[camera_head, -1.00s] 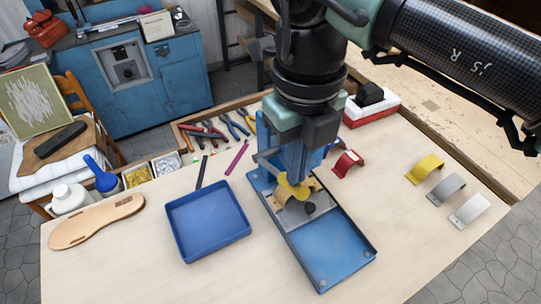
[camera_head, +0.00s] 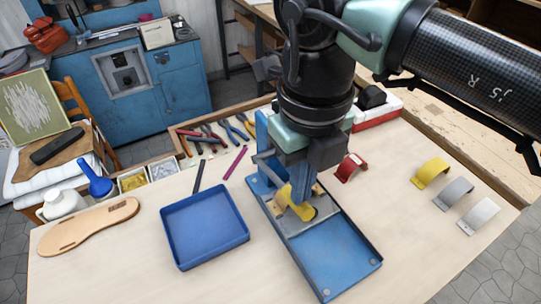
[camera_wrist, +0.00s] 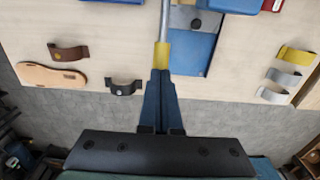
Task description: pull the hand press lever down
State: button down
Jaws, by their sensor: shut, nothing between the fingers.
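The blue hand press (camera_head: 335,262) stands on the bench, its flat base reaching toward me. Its lever shows in the wrist view as a grey rod (camera_wrist: 166,18) ending in a yellow grip (camera_wrist: 162,55). In the head view the yellow grip (camera_head: 293,206) is low over the press bed, partly hidden by my fingers. My gripper (camera_head: 302,198) points down over the press. In the wrist view its blue fingers (camera_wrist: 160,72) are together, with the tips at the end of the yellow grip. Nothing is between them; whether they touch the grip is unclear. My arm hides much of the press frame.
A blue tray (camera_head: 205,228) lies left of the press, with a sandal sole (camera_head: 88,226) farther left. A red strap piece (camera_head: 350,167) is close on the right. Yellow, grey and white strap pieces (camera_head: 456,192) stand at the right. Pliers (camera_head: 220,132) lie behind.

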jog(key=shift+f, duration=0.1)
jog(key=shift+s+d+f+b, duration=0.1)
jog(key=shift+s+f+b, duration=0.05)
jog(key=shift+f+b, duration=1.85)
jog(key=shift+r, duration=0.15)
notch_tip(320, 180, up, 12)
jog(key=w+a+p, duration=0.2)
jog(key=p, duration=0.6)
jog(key=shift+w, duration=0.4)
jog(key=shift+r, duration=0.1)
